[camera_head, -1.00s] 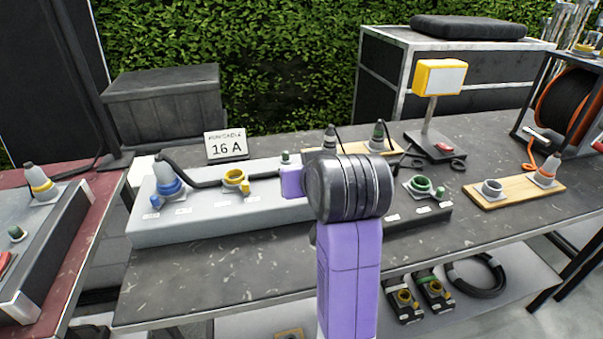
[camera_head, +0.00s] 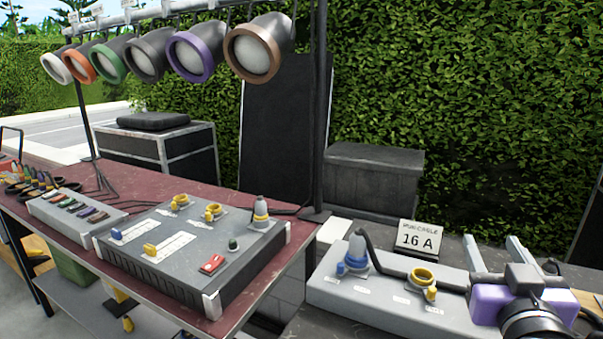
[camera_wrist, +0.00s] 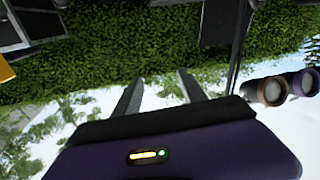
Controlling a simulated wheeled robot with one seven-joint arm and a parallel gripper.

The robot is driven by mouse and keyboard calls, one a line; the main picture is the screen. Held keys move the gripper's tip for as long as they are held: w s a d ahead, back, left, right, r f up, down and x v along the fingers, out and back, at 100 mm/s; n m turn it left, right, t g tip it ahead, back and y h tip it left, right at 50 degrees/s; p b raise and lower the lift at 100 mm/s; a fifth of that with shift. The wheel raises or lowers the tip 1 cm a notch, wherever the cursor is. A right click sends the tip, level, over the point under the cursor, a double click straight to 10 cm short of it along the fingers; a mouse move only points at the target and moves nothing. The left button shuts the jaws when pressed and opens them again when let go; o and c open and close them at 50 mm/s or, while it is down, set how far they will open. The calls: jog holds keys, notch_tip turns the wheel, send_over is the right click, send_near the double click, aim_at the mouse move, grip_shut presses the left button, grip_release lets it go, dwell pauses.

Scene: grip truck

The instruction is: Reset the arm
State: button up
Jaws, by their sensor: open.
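My arm's end with my gripper (camera_head: 503,252) is at the lower right in the head view, over the right end of the grey connector box (camera_head: 365,296). Its two grey fingers point up and away and stand apart, with nothing between them. In the wrist view the gripper (camera_wrist: 160,92) also shows two separate fingers against hedge and sky, with no object between them. The picture there appears upside down. My purple wrist hides part of the table at the lower right.
A "16 A" sign (camera_head: 417,238) stands behind the grey box. A control desk (camera_head: 190,250) sits on the red table (camera_head: 300,232) at left. Several lamps (camera_head: 195,52) hang from a bar above. A dark chest (camera_head: 375,180) stands before the hedge.

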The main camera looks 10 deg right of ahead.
jog(key=s+a+f+n+t+y+p, duration=0.25)
jog(key=s+a+f+n+y, duration=0.4)
jog(key=s+a+f, duration=0.35)
jog(key=s+a+f+m+g, duration=0.1)
jog(key=s+f, duration=0.2)
jog(key=s, duration=0.5)
jog(key=s+a+f+m+g+p, duration=0.1)
jog(key=s+a+f+g, duration=0.1)
jog(key=s, duration=0.6)
jog(key=s+a+f+m+g+y+p, duration=0.1)
jog(key=s+a+f, duration=0.1)
jog(key=s+f, duration=0.3)
jog(key=s, duration=0.3)
jog(key=shift+g, duration=0.35)
jog(key=shift+a, duration=0.1)
